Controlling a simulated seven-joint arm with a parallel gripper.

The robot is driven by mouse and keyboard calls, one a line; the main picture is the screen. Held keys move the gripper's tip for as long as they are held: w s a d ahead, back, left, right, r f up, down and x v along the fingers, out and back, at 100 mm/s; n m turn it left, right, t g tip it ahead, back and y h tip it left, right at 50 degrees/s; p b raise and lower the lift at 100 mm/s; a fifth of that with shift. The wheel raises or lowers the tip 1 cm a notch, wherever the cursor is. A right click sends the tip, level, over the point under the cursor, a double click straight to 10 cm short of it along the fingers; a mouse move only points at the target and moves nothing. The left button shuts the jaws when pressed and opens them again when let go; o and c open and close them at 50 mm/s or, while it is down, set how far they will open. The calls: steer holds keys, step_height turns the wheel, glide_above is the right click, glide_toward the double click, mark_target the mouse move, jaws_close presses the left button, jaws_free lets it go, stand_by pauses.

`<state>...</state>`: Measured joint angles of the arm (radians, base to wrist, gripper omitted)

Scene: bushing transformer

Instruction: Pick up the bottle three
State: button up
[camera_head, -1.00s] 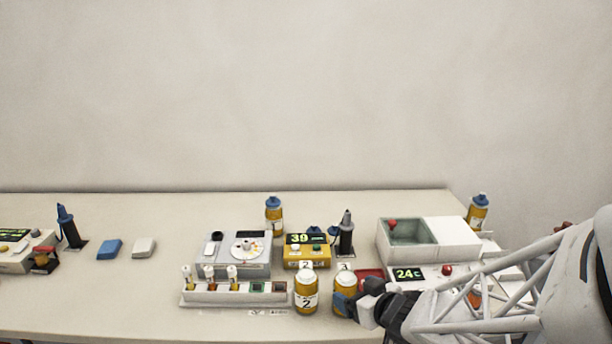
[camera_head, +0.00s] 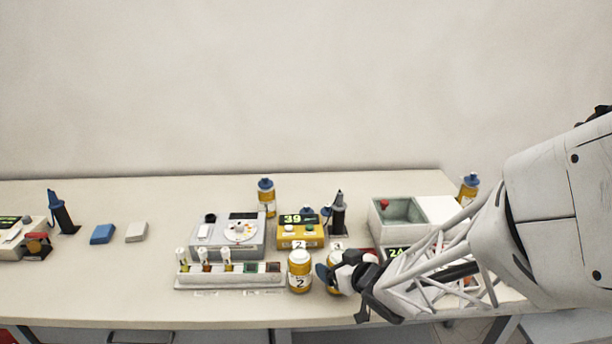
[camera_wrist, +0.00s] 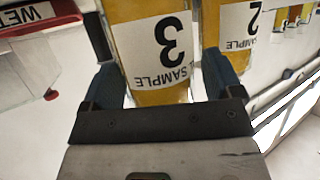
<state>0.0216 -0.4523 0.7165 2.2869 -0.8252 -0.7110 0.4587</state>
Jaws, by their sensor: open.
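Bottle three, amber with a white label reading "3 SAMPLE" (camera_wrist: 158,50), stands between the two blue fingers of my gripper (camera_wrist: 165,85) in the wrist view. The fingers are open, one on each side of it. In the head view bottle three (camera_head: 333,260) is mostly hidden behind my gripper (camera_head: 326,277). Bottle two (camera_head: 300,270), amber with a white cap, stands upright just left of it. Bottle two also shows in the wrist view (camera_wrist: 234,35), close beside one finger.
A rack with capped tubes (camera_head: 228,281) stands left of bottle two. A yellow device reading 39 (camera_head: 299,236) is behind the bottles. A white box with an open basin (camera_head: 398,215) is at the right. The table's front edge is near my gripper.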

steer(key=c, duration=1.2)
steer(key=shift+r, duration=0.1)
steer(key=shift+r, duration=0.75)
step_height(320, 180, up, 2)
glide_toward(335, 251)
steer(key=s+a+f, duration=0.1)
steer(key=s, duration=0.8)
steer(key=shift+a+f, duration=0.35)
steer(key=shift+f, duration=0.05)
steer(key=shift+s, duration=0.15)
